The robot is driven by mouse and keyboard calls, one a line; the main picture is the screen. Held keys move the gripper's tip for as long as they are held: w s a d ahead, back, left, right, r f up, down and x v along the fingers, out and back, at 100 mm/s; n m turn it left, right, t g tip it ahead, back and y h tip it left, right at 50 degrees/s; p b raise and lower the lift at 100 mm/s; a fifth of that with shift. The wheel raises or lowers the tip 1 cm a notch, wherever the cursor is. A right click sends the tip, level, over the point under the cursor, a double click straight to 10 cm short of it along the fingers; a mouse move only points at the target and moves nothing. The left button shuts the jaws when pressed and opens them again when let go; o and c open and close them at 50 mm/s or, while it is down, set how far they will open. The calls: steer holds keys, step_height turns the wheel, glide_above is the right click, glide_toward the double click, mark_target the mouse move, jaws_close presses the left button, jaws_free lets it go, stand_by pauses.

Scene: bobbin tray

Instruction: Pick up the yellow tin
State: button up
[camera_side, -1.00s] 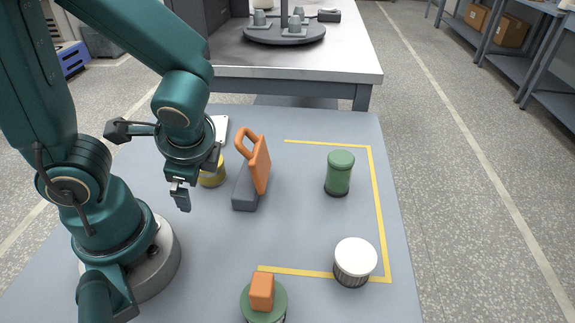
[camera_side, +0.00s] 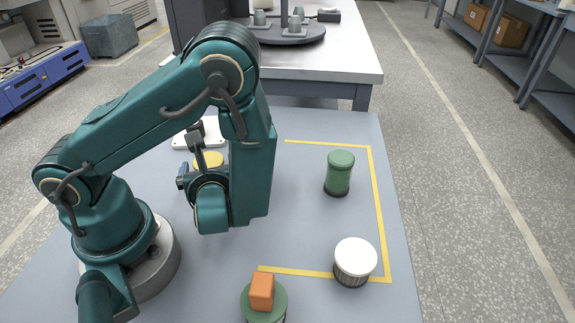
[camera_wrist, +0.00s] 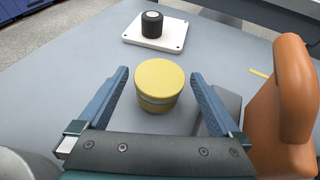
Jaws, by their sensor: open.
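The yellow tin (camera_wrist: 159,84) stands upright on the grey table in the wrist view, with a lighter band around its side. In the side view only the top of the yellow tin (camera_side: 208,160) shows, behind my arm. My gripper (camera_wrist: 160,82) is open, with one blue finger to the left of the tin and one to the right. Gaps show between the tin and both fingers. In the side view my gripper (camera_side: 182,175) is mostly hidden by my wrist, pointing toward the tin.
An orange handled thing (camera_wrist: 290,95) on a dark grey block (camera_wrist: 223,102) stands close right of the right finger. A white plate (camera_wrist: 157,32) with a black knob lies behind the tin. A green jar (camera_side: 340,172), white-lidded tin (camera_side: 355,256) and orange block (camera_side: 262,290) stand farther off.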

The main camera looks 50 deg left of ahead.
mark_target(208, 158)
steer(key=shift+x, duration=2.4)
steer(key=c, duration=1.4)
steer(key=shift+o, duration=0.2)
steer(key=shift+r, duration=0.1)
